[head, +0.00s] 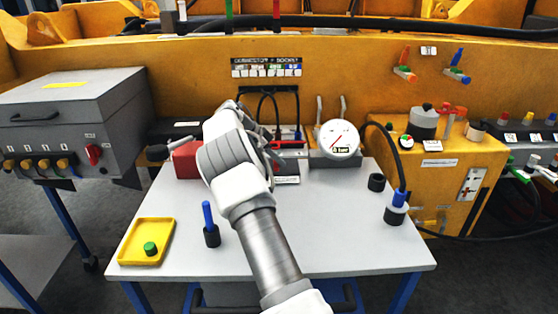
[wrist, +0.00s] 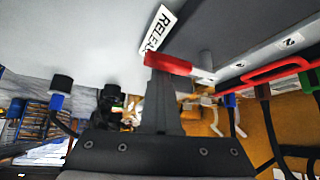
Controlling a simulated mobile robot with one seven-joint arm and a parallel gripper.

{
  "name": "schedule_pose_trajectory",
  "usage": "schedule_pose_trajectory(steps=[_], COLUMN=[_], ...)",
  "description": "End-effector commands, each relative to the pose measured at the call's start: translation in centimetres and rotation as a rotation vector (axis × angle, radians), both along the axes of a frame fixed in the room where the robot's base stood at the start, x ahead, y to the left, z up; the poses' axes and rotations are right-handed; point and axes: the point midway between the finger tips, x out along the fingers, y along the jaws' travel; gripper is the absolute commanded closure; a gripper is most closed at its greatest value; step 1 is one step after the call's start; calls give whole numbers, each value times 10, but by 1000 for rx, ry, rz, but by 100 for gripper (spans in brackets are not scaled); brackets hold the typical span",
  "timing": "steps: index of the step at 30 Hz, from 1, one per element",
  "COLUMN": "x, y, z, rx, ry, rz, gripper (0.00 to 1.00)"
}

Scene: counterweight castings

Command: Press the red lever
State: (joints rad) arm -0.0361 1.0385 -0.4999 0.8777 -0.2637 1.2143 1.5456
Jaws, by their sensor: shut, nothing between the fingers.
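The red lever (wrist: 168,64) shows in the wrist view as a short red bar on a pale metal arm, beside a white label that reads "RELEA…" (wrist: 160,28). My gripper (wrist: 160,82) is shut and empty, and its fingertips are right at the lever, overlapping its lower edge in the picture. I cannot tell whether they touch it. In the head view my gripper (head: 273,157) is over the back middle of the grey table (head: 330,235), at the front of a small grey unit (head: 288,168). My arm hides the lever there.
A round gauge (head: 338,138) stands right of my gripper, and a red block (head: 187,160) stands left. A yellow tray (head: 148,258) with a green piece, a blue-handled peg (head: 209,225) and a blue-topped plug (head: 396,207) are on the table. The table's front right is clear.

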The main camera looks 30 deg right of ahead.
Motion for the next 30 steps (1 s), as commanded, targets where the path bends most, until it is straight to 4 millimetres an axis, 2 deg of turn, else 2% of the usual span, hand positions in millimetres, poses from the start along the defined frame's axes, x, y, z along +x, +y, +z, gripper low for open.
schedule_pose_trajectory(steps=[1, 5, 8, 12, 15, 21, 30], x=[2, 0, -4, -15, -6, 6, 13], y=[5, 2, -10, -37, -21, 3, 19], z=[-3, -3, -4, -4, 23, 57, 78], rx=[9, 9, 7, 4, 1, 1, 1], ry=[-1, -2, 0, -1, -5, -4, -1], rz=[6, 6, 4, 1, 10, 7, 5], gripper=[100, 100, 100, 100, 100, 100, 100])
